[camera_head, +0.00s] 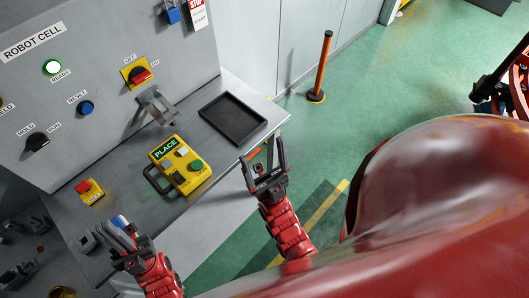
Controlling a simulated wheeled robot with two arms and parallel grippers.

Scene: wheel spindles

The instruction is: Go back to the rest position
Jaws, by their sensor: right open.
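My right gripper (263,160) is open and empty. Its two fingers point up the picture, by the front edge of the grey console shelf (222,158), to the right of the yellow PLACE control box (179,166). My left gripper (120,238) is at the lower left, over the shelf's near part. A small blue and white item (121,221) shows right at its fingers; I cannot tell if it is held or lies behind them.
An empty black tray (232,118) lies on the shelf below the ROBOT CELL panel (110,60). A yellow box with a red button (90,192) sits at left. An orange post (322,66) stands on the green floor. A large red surface fills the lower right.

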